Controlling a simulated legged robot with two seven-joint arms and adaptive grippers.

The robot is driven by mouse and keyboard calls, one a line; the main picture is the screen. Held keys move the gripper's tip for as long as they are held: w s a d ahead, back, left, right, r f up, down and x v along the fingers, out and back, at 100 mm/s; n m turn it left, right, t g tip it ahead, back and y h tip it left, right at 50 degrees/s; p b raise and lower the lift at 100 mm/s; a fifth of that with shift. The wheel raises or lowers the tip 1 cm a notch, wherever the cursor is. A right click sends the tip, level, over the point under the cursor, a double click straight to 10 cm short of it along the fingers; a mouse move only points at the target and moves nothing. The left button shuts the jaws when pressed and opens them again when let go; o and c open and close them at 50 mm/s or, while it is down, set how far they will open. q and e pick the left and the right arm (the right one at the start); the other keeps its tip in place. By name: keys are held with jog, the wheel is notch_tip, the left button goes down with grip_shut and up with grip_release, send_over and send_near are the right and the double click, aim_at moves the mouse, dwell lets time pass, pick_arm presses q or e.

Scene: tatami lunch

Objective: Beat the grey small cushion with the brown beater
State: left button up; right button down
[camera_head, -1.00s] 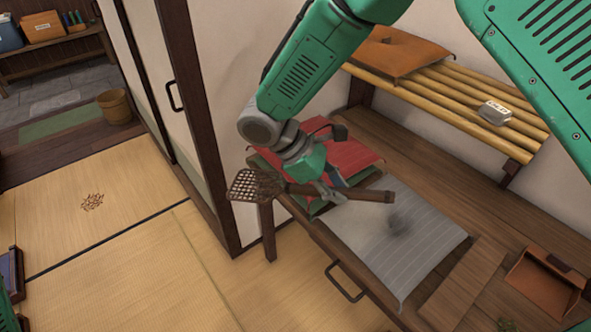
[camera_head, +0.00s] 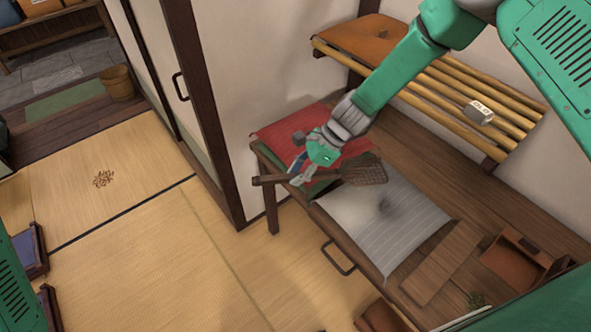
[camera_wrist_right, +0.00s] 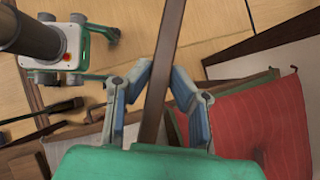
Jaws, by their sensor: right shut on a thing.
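The grey small cushion (camera_head: 400,240) lies on the wooden bench, with a dark smudge on its upper part. The brown beater (camera_head: 364,172) has its lattice head at the cushion's far edge in the head view; I cannot tell whether it touches. My right gripper (camera_head: 298,178) is shut on the beater's handle, over the red cushion's front side. The handle also runs between the fingers (camera_wrist_right: 163,100) in the right wrist view; the beater's head is out of sight there. My left gripper is not in view.
A red cushion (camera_head: 285,132) lies left of the grey one, on something green. A slatted shelf (camera_head: 425,98) with an orange-brown cushion (camera_head: 350,42) and a small grey box (camera_head: 478,113) hangs behind. A wooden board (camera_head: 440,264) and brown dustpan-like thing (camera_head: 512,262) lie right.

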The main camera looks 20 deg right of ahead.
jog(key=shift+d, duration=0.2)
jog(key=shift+d+f, duration=0.1)
jog(key=shift+f, duration=0.15)
notch_tip(320, 180, down, 8)
jog(key=y+b, duration=0.2)
jog(key=b, duration=0.8)
jog(key=shift+h, duration=0.9)
notch_tip(320, 180, up, 8)
jog(key=p, duration=0.9)
jog(key=shift+r+p, duration=0.2)
jog(key=shift+p, duration=0.15)
jog(key=shift+r+p, duration=0.2)
jog(key=shift+p, duration=0.1)
jog(key=shift+f, duration=0.2)
